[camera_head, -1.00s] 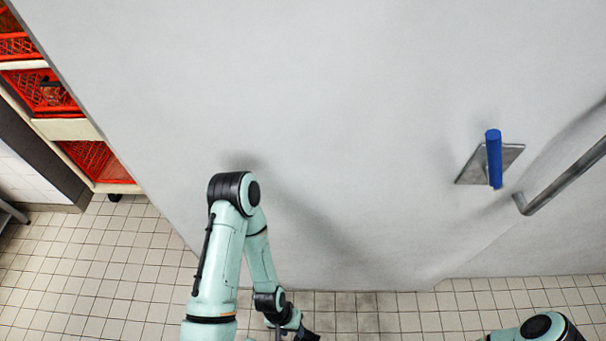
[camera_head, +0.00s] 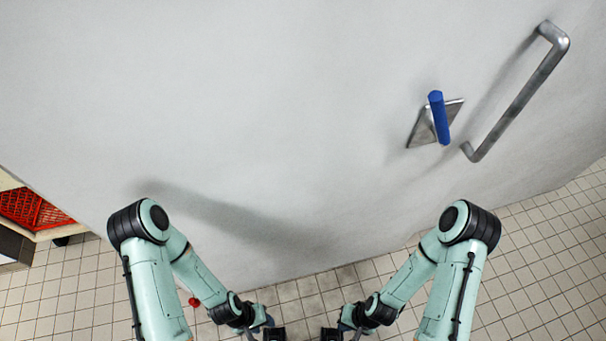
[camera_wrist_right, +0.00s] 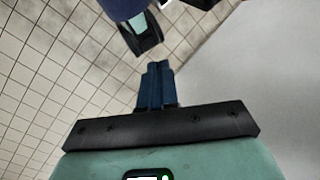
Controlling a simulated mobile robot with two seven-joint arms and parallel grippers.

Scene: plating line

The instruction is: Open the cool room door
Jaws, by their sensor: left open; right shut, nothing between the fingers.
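The cool room door is a large flat pale grey panel (camera_head: 270,100) filling most of the head view. No open gap shows along it. On its right part are a blue lever handle (camera_head: 439,118) on a square metal plate (camera_head: 421,131) and a long metal pull bar (camera_head: 520,95) to the right of it. My left gripper (camera_head: 273,333) is low at the bottom edge, open, well away from both handles. My right gripper (camera_head: 332,333) is beside it, also low and away from the handles. Its blue fingers (camera_wrist_right: 158,88) are shut and empty in the right wrist view.
A shelf rack with a red crate (camera_head: 32,209) stands at the far left. Tiled floor (camera_head: 540,250) is open at the right and below the door. A small red object (camera_head: 194,302) shows at my left arm.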

